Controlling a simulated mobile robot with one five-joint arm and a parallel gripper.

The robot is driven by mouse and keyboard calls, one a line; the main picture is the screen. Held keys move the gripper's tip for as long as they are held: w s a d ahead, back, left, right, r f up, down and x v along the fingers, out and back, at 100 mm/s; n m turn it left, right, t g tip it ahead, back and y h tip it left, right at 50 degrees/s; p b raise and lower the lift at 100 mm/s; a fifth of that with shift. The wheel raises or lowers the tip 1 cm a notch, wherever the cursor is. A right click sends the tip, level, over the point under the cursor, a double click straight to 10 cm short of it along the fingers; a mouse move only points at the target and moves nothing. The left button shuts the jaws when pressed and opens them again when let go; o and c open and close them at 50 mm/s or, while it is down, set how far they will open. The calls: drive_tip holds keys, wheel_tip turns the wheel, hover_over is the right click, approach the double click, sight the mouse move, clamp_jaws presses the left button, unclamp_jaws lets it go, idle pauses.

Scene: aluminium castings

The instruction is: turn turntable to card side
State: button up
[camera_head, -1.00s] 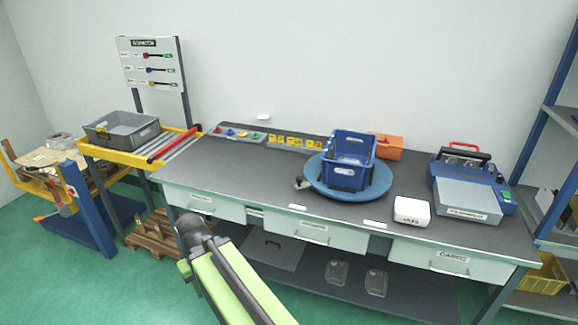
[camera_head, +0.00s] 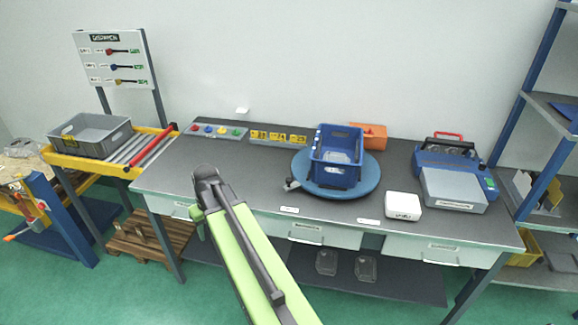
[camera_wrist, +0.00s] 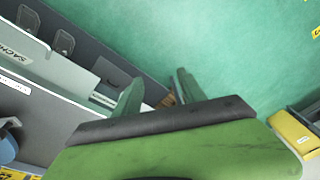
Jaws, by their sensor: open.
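The blue round turntable (camera_head: 370,181) lies on the grey workbench, right of its middle. A blue crate (camera_head: 336,168) stands on it. A small dark knob or handle (camera_head: 291,185) sticks out at the turntable's left edge. In the wrist view, part of the turntable (camera_wrist: 6,148) shows at the lower left edge. My gripper (camera_wrist: 158,92) has its two fingers spread apart with nothing between them, above the bench's front edge and the floor.
On the bench (camera_head: 260,180), a white box (camera_head: 403,206) and a blue machine (camera_head: 452,170) stand right of the turntable. An orange bin (camera_head: 371,136) is behind it. Yellow card holders (camera_head: 278,136) and coloured knobs (camera_head: 218,131) line the back. The bench top left of the turntable is clear.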

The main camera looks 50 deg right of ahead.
drive_tip(key=d+r+m+t+p, duration=0.1)
drive_tip(key=d+r+p, duration=0.3)
drive_tip(key=d, duration=0.6)
drive_tip(key=d+r+p, duration=0.2)
drive_tip(key=d+r, duration=0.4)
drive_tip(key=d, duration=0.4)
drive_tip(key=t+h+p, duration=0.2)
drive_tip(key=p, duration=0.1)
approach(289, 179)
drive_tip(key=shift+m, duration=0.4)
drive_tip(key=b+x, duration=0.9)
drive_tip(key=b, duration=0.6)
drive_tip(key=shift+w, duration=0.1)
drive_tip(key=shift+r, duration=0.1)
clamp_jaws()
